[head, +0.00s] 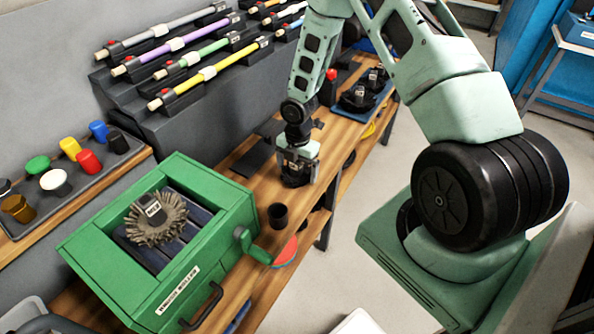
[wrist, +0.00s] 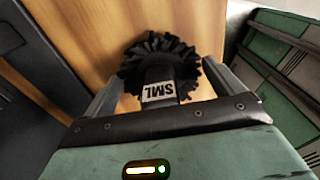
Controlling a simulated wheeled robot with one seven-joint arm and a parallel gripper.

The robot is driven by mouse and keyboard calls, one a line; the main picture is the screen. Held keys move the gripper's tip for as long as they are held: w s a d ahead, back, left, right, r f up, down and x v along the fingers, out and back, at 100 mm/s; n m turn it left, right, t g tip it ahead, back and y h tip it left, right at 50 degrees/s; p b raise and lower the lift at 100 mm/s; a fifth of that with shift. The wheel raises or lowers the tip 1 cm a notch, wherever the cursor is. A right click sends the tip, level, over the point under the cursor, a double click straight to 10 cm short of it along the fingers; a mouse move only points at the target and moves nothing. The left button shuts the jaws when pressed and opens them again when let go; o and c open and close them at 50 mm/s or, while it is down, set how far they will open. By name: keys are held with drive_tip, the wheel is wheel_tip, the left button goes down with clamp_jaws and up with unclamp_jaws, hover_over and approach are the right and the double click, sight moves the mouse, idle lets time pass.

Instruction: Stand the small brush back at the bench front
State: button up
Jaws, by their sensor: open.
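The small brush (wrist: 157,60), black with bristles all round and a white "SML" label, is on the wooden bench top (head: 245,192). In the head view the small brush (head: 294,181) shows only partly below my gripper (head: 298,163), near the bench's front edge. In the wrist view my gripper (wrist: 160,85) is open, with one finger on each side of the brush's label block. The bristles spread out beyond the fingertips. I cannot tell whether the fingers touch the brush.
A green box (head: 88,240) holding a grey-brown brush (head: 157,218) stands at the left. A black cup (head: 278,216) is between it and my gripper. Black brushes (head: 362,95) sit on a blue tray farther back. Coloured rods (head: 170,42) lie on a rack behind.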

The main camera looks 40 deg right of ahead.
drive_tip(key=r, duration=0.6)
drive_tip(key=r+b, duration=0.1)
drive_tip(key=r, duration=0.2)
drive_tip(key=shift+w+d+r, duration=0.15)
drive_tip(key=shift+d+r, duration=0.15)
drive_tip(key=shift+r, duration=0.05)
drive_tip(key=s+a+r+m, duration=0.3)
drive_tip(key=a+r, duration=0.3)
drive_tip(key=a, duration=0.1)
drive_tip(key=s+a+r+m, duration=0.2)
drive_tip(key=s+a+r, duration=0.25)
drive_tip(key=a, duration=0.35)
drive_tip(key=s+a+r+m, duration=0.4)
drive_tip(key=s+a, duration=0.1)
drive_tip(key=s, duration=0.3)
drive_tip(key=s+a+r+m, duration=0.4)
drive_tip(key=s+a+m, duration=0.1)
drive_tip(key=s, duration=0.4)
drive_tip(key=shift+s+a+r, duration=0.15)
drive_tip(key=shift+s+a, duration=0.05)
